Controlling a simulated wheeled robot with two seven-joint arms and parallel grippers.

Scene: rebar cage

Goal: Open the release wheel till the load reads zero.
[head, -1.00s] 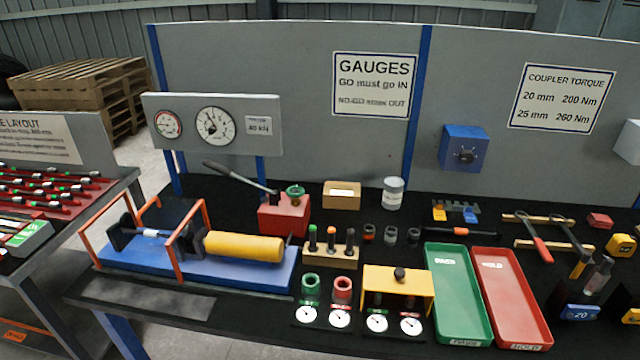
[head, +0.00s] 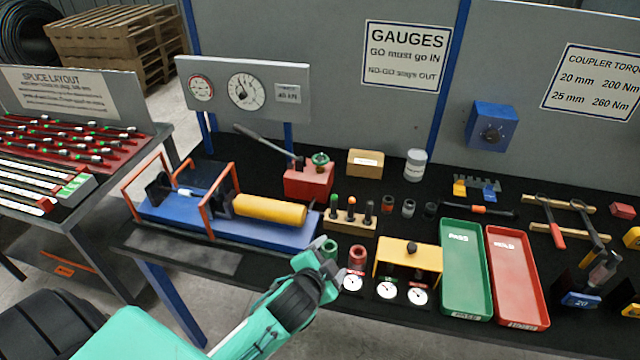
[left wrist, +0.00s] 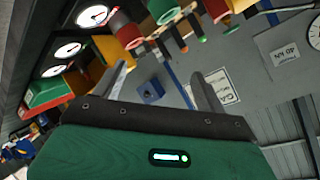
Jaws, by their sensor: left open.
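The release wheel is a small green handwheel (head: 320,158) on top of the red pump block (head: 308,182), with a grey lever beside it. The large round load gauge (head: 246,90) is on the grey panel behind, next to a small display plate (head: 288,94) that appears to read 40 kN. My left gripper (head: 334,262) is open and empty, in front of and below the wheel, near the table's front edge and apart from the wheel. Its two fingers (left wrist: 160,82) show in the left wrist view. I cannot make out the wheel there. My right gripper is not in view.
A yellow cylinder (head: 270,209) in a blue-based rig lies left of the gripper. A wooden block with upright plug gauges (head: 349,222) stands between gripper and pump. A red ring gauge (head: 357,256) and yellow stand (head: 410,256) are close on the right.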

